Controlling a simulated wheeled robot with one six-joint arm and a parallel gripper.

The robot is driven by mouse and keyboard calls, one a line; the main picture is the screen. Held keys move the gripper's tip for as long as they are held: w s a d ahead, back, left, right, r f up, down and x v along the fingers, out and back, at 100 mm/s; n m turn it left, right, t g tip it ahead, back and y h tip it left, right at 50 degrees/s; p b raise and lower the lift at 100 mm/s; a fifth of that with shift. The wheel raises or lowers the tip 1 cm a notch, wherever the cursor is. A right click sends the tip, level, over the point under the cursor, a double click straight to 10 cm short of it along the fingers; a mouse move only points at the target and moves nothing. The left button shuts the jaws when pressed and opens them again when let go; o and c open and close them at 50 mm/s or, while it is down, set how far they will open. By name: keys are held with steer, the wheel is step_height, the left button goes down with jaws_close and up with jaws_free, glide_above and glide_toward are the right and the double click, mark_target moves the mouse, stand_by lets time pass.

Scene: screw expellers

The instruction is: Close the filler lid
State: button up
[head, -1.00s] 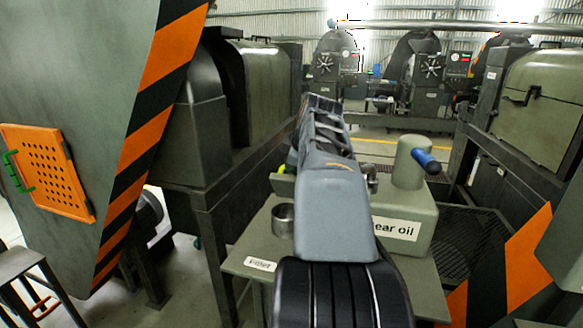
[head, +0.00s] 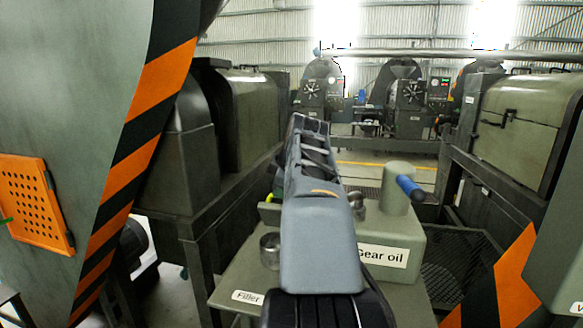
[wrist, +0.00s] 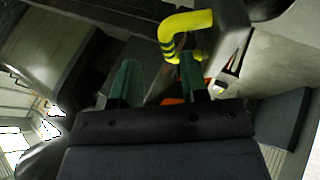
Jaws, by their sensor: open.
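The grey-green gear oil box (head: 408,232) stands on a bench top, with a blue-gripped handle (head: 410,188) on its raised cylinder. A round metal filler cup (head: 270,250) sits left of my arm, near a label reading "Filler" (head: 248,297). An upright olive plate (head: 268,213) shows behind the cup, with a yellow bit above it; I cannot tell if it is the lid. My arm hides the middle of the bench and my gripper in the head view. In the wrist view my gripper (wrist: 158,75) is open, its green fingers apart near a yellow bent bar (wrist: 188,30).
A large machine with black and orange stripes and an orange perforated panel (head: 35,205) stands at the left. A mesh basket (head: 458,262) is right of the oil box. Another machine housing (head: 525,130) fills the right. More machines stand at the back beyond open floor.

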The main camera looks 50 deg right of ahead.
steer(key=s+a+r, duration=0.8)
steer(key=s+r, duration=0.3)
steer(key=shift+a+p, duration=0.25)
steer(key=shift+p, duration=0.05)
steer(key=shift+s, duration=0.1)
